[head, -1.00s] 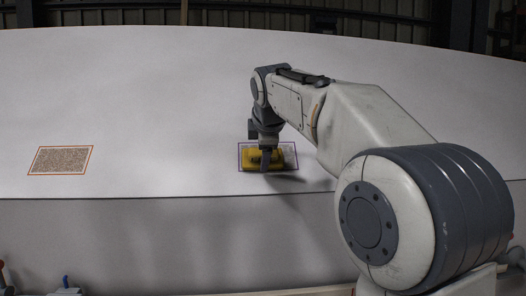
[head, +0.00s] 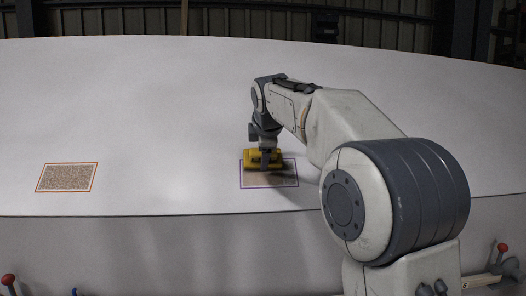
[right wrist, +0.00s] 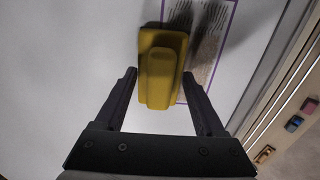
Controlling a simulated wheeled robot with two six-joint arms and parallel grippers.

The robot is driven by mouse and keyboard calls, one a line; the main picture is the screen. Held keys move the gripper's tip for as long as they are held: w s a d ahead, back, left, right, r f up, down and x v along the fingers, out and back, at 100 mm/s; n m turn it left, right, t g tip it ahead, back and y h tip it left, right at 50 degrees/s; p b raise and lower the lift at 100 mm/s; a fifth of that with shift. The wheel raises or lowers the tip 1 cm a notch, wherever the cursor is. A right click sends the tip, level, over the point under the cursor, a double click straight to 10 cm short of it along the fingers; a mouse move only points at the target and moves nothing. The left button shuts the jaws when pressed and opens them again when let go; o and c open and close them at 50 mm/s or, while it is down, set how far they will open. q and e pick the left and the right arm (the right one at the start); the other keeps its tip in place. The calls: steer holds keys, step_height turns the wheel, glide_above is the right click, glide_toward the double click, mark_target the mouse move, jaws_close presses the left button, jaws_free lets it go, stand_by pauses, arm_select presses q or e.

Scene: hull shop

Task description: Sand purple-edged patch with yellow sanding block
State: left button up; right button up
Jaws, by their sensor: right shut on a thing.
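The yellow sanding block (head: 254,155) is in my right gripper (head: 264,160), at the far edge of the purple-edged patch (head: 285,181) on the pale hull. The block overlaps the patch's outline and reaches past it. In the right wrist view the two fingers (right wrist: 160,74) stand either side of the yellow block (right wrist: 160,65). There the patch (right wrist: 208,45) shows brown speckle and dark streaks, partly in shadow. Whether the block touches the surface is hard to tell. My left gripper is not in view.
An orange-edged patch (head: 67,177) with brown speckle lies on the hull to the left. The hull (head: 160,110) is clear between the patches. Red-knobbed items (head: 503,248) stand below the hull's near edge. Small coloured things (right wrist: 293,124) lie on a ledge in the right wrist view.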

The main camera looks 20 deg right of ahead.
steer(key=shift+w+d+r+p, duration=0.1)
steer(key=shift+w+r+p, duration=0.25)
steer(key=shift+r+p, duration=0.1)
steer(key=f+b, duration=0.1)
steer(key=s+f+b, duration=0.1)
steer(key=b, duration=0.1)
steer(key=shift+s+a+f, duration=0.2)
steer(key=shift+s+f, duration=0.05)
steer(key=shift+s, duration=0.05)
steer(key=shift+s+a+f+b, duration=0.1)
steer(key=shift+s+b, duration=0.15)
steer(key=shift+b, duration=0.05)
steer(key=s+f+b, duration=0.1)
steer(key=f+b, duration=0.1)
steer(key=s+a+f+b, duration=0.1)
steer(key=s+f+b, duration=0.1)
steer(key=b, duration=0.1)
steer(key=shift+s+f+b, duration=0.25)
steer(key=shift+s+b, duration=0.05)
steer(key=shift+s+a+f, duration=0.1)
steer(key=shift+s+f, duration=0.05)
steer(key=shift+s, duration=0.15)
steer(key=r+p, duration=0.1)
steer(key=w+r+p, duration=0.1)
steer(key=shift+w+d+r+p, duration=0.15)
steer(key=shift+w+d+p, duration=0.15)
steer(key=shift+p, duration=0.1)
steer(key=shift+w+r+p, duration=0.2)
steer(key=shift+w+p, duration=0.1)
steer(key=shift+p, duration=0.1)
